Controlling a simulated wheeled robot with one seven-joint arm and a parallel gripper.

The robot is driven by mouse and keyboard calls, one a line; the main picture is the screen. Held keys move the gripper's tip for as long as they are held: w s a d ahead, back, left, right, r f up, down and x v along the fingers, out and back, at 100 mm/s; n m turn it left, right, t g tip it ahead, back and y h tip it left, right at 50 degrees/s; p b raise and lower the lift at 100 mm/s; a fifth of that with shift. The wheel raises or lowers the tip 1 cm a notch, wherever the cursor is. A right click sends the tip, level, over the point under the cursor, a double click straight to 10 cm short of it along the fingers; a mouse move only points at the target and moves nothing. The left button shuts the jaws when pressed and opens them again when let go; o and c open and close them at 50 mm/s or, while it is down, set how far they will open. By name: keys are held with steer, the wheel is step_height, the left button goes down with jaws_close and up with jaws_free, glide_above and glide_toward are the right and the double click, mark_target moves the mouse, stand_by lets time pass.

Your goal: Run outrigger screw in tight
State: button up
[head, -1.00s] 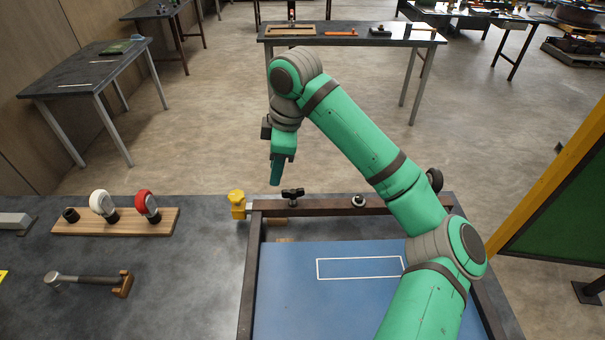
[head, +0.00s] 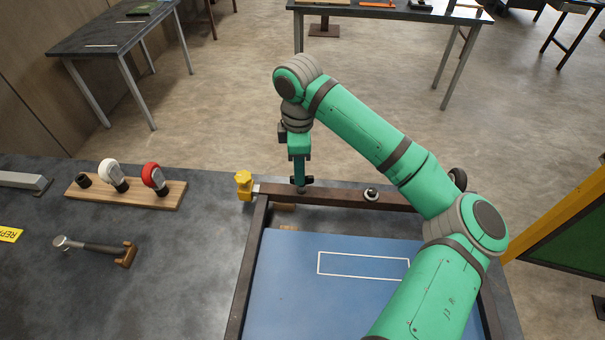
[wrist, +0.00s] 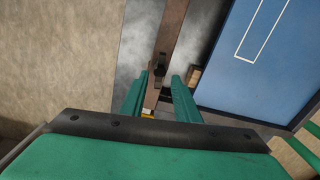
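A dark T-handled screw (head: 308,181) stands on the brown steel bar (head: 335,196) at the back of the frame on the bench. My gripper (head: 300,180) points down right over this screw and partly hides it in the head view. In the wrist view the two green fingers (wrist: 158,88) are apart, and the dark handle (wrist: 159,70) shows in the gap near their tips. I cannot tell whether a finger touches it. A yellow knob (head: 244,185) is at the bar's left end.
A round silver and black fitting (head: 371,195) sits on the bar to the right. A blue panel (head: 290,290) with a white rectangle lies inside the frame. A wooden rack (head: 150,192) with white and red-topped tools and a hammer (head: 95,246) lie left.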

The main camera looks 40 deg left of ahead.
steer(key=shift+w+d+f, duration=0.1)
steer(key=shift+d+f, duration=0.05)
steer(key=shift+f, duration=0.55)
steer(key=shift+w+d+f, duration=0.1)
steer(key=shift+f, duration=0.55)
steer(key=shift+c, duration=0.2)
steer(key=shift+w, duration=0.1)
jaws_close()
steer(key=shift+m, duration=0.9)
steer(key=shift+o, duration=0.2)
jaws_free()
steer(key=shift+r, duration=0.1)
step_height(320, 180, up, 11)
